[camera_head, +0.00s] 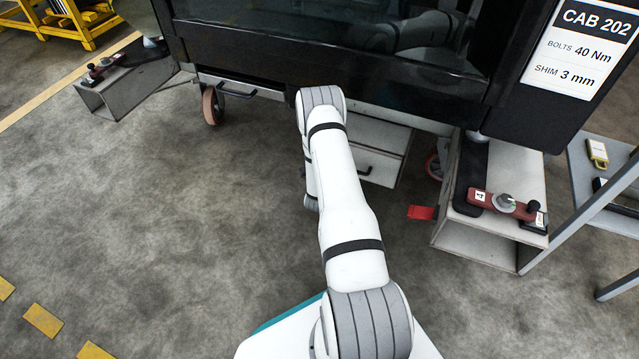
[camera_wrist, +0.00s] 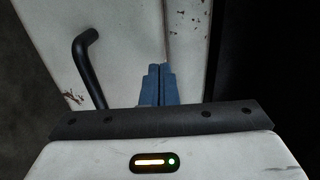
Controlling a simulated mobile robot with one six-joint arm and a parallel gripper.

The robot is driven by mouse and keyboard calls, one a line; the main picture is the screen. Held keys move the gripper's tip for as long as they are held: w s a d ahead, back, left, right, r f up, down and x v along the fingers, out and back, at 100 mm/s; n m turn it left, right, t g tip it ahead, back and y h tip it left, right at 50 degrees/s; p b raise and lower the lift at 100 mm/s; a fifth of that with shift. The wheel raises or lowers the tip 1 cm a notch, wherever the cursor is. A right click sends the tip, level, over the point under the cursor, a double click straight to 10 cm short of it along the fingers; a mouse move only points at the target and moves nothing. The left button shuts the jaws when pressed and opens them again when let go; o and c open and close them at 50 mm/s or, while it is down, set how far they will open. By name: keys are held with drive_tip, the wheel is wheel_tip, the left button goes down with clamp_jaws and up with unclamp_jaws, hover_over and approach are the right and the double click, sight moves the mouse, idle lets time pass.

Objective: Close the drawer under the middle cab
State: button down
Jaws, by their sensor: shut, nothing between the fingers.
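A pale grey drawer (camera_head: 378,168) with a dark bar handle (camera_head: 365,171) shows under the cab labelled CAB 202 (camera_head: 325,50), partly hidden by my arm. It appears to stick out from below the cab, but how far it is open I cannot tell. In the wrist view, a pale panel (camera_wrist: 118,75) with rust marks carries a black bar handle (camera_wrist: 86,65). My gripper (camera_wrist: 157,70) is shut and empty, to the right of that handle and in front of the panel near a seam. Whether the fingertips touch the panel is unclear. The gripper is hidden in the head view.
Another dark handle (camera_head: 237,93) and a caster wheel (camera_head: 213,105) are at the left under the cab. A grey stand (camera_head: 478,240) with a red tool (camera_head: 500,205) and a red tag (camera_head: 421,212) are at the right.

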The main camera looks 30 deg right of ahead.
drive_tip(key=p+v, duration=0.3)
drive_tip(key=v, duration=0.9)
drive_tip(key=shift+a+p, duration=0.3)
drive_tip(key=shift+p, duration=0.1)
